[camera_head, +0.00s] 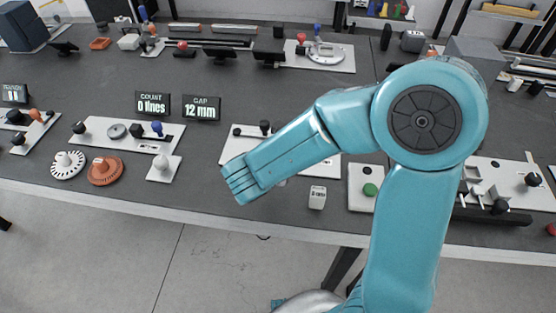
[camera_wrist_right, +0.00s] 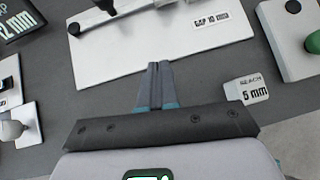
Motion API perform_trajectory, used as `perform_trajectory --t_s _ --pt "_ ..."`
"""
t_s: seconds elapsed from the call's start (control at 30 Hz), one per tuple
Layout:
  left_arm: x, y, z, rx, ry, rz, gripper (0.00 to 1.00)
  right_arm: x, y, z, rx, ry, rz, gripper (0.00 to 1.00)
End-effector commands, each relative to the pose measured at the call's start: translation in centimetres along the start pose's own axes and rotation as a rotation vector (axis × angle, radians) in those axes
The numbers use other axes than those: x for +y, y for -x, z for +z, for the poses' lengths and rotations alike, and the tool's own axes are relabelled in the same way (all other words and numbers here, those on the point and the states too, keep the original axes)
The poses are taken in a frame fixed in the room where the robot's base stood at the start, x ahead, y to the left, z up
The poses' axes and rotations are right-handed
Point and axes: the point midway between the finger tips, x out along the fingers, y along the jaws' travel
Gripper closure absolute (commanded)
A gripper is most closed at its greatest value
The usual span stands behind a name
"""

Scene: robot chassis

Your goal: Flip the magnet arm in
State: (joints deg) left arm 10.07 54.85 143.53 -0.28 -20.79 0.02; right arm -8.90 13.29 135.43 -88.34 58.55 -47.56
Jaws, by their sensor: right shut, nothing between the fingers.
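A white plate (camera_head: 233,148) lies on the dark table in the head view, partly hidden behind my right arm. It also fills the upper middle of the wrist view (camera_wrist_right: 115,65). A dark bar (camera_wrist_right: 110,18) with a black knob (camera_wrist_right: 74,29) is over the plate's far side; whether it is the magnet arm I cannot tell. My left gripper is out of view.
A white block (camera_wrist_right: 247,90) marked "5 mm" lies right of the fingers. A plate with a green button (camera_head: 370,189) stands farther right. Display signs (camera_head: 201,107) reading "0 lines" and "12 mm" stand behind left. The table's front edge is close.

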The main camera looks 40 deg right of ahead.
Motion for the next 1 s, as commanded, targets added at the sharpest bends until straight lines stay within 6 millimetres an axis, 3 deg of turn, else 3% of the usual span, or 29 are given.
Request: perform_trajectory --t_s 0.1,0.3,1.0 --pt "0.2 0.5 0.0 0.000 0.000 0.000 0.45 -0.1 2.0 0.1 -0.001 0.000 0.003 1.00" --pt "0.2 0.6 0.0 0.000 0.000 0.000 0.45 -0.3 3.4 0.0 0.000 0.001 0.000 1.00" --pt "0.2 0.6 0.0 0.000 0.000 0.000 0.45 -0.5 3.6 -0.2 0.001 0.001 0.000 1.00"
